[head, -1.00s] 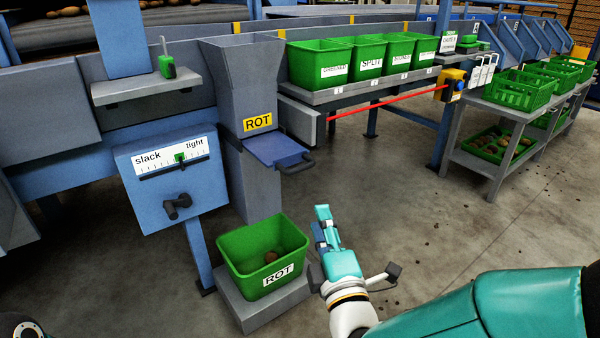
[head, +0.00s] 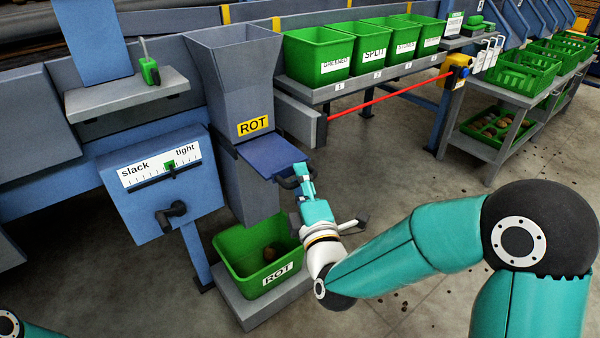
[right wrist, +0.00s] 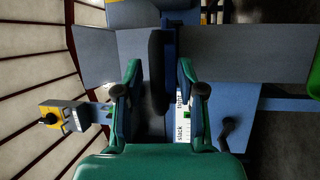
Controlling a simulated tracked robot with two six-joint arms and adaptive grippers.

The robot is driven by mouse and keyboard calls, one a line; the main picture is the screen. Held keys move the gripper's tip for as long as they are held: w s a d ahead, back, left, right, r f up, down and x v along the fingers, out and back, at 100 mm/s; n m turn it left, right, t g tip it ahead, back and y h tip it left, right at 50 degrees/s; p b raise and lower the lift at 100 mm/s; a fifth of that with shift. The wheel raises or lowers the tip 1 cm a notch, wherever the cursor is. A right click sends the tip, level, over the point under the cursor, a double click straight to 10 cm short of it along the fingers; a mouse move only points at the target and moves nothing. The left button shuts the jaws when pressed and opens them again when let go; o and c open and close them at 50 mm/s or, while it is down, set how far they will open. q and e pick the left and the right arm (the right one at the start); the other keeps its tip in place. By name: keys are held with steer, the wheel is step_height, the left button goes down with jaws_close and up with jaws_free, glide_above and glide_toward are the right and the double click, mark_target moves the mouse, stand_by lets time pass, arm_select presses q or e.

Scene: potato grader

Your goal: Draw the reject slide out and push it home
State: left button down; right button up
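The reject slide (head: 270,154) is a flat blue plate sticking out of the front of the grey ROT chute (head: 240,110). Its dark handle (head: 288,182) is at the outer end. My right gripper (head: 303,178) is at the handle and partly hides it. In the right wrist view my right gripper (right wrist: 160,90) has its two fingers apart, with a dark upright bar (right wrist: 155,70), seemingly the handle, between them. A gap shows beside the bar, so the fingers look open. My left gripper is not in view; only a bit of my left arm shows at the bottom left.
A green ROT bin (head: 240,248) with something brown inside stands on a grey plinth (head: 250,312) below the slide. A blue slack/tight box (head: 150,205) with a crank is to the left. A red bar (head: 390,94) runs behind.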

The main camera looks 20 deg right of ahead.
steer(key=shift+d, duration=0.15)
steer(key=shift+c, duration=0.2)
jaws_close()
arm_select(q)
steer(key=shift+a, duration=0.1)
